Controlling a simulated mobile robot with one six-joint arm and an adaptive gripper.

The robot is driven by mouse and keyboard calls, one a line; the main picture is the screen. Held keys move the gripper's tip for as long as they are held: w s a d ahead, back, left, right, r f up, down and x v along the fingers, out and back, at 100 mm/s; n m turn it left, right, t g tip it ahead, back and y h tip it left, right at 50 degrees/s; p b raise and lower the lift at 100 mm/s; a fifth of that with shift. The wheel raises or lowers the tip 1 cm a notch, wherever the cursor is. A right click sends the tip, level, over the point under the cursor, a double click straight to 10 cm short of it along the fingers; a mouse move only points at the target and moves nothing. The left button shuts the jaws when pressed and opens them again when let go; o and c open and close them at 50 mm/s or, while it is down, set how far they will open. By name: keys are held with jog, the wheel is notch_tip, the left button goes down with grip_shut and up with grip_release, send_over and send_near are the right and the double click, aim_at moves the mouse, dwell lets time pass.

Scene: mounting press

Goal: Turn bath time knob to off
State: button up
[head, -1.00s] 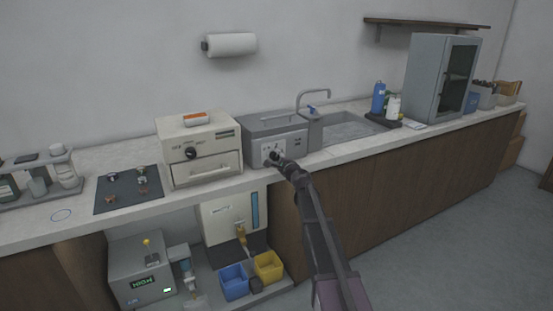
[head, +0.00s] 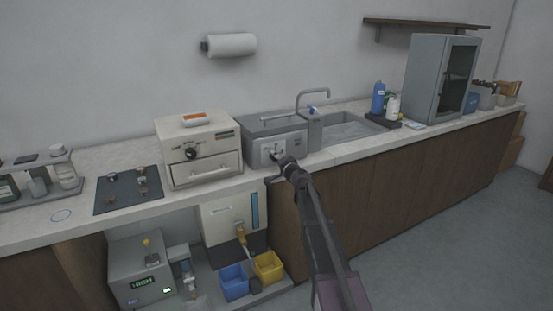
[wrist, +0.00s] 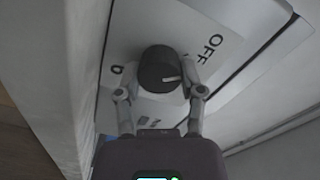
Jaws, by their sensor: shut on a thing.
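The bath time knob (wrist: 160,66) is round and black with a short white mark, on a pale label panel of the grey bath (head: 262,127). In the wrist view, the mark lies toward the right side of the knob. The printed word OFF (wrist: 213,48) is up and to the right of the knob. My gripper (wrist: 159,78) is shut on the knob, one finger on each side of it. In the head view, my gripper (head: 277,166) is at the front of the bath. Other label print is partly hidden by the knob and fingers.
A cream oven-like box (head: 198,150) with its own black knob stands just left of the bath. A sink (head: 350,130) with a tap is to the right. Blue (head: 233,282) and yellow (head: 269,266) bins sit on the low shelf. The floor at right is free.

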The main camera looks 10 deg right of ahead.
jog(key=shift+w+n, duration=0.15)
jog(key=shift+n, duration=0.25)
jog(key=o, duration=1.2)
jog(key=shift+c, duration=0.2)
jog(key=shift+s, duration=0.2)
jog(key=v, duration=1.1)
jog(key=shift+s, duration=0.35)
jog(key=shift+d, duration=0.1)
